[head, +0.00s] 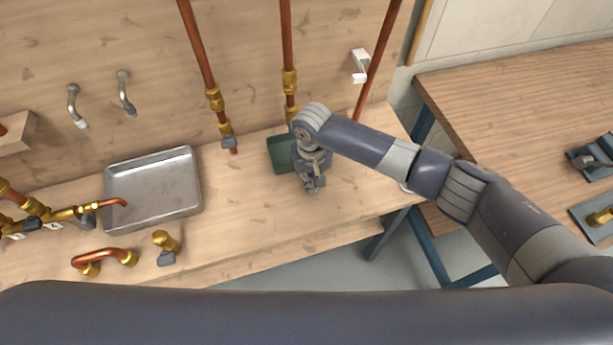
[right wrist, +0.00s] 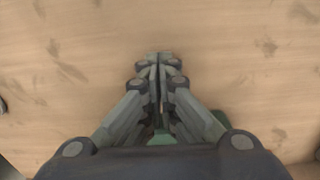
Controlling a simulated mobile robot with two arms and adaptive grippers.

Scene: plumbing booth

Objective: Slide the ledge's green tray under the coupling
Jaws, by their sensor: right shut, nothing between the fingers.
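The green tray (head: 281,154) sits on the wooden ledge (head: 245,215), close to the back panel and near the foot of the middle copper pipe. My right wrist covers its right part. In the right wrist view a bit of green (right wrist: 162,138) shows between and behind the fingers. My right gripper (head: 312,188) points down in front of the tray, shut and empty; its closed fingertips (right wrist: 160,58) show over bare wood. Brass couplings sit on the middle pipe (head: 289,82) and on the left pipe (head: 215,98); I cannot tell which one is meant. My left gripper is out of view.
A grey metal tray (head: 152,219) lies on the ledge at left, with a bent copper pipe (head: 105,256) and a brass valve (head: 166,242) in front. A workbench (head: 520,95) stands at right, across a gap. The ledge between metal tray and gripper is clear.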

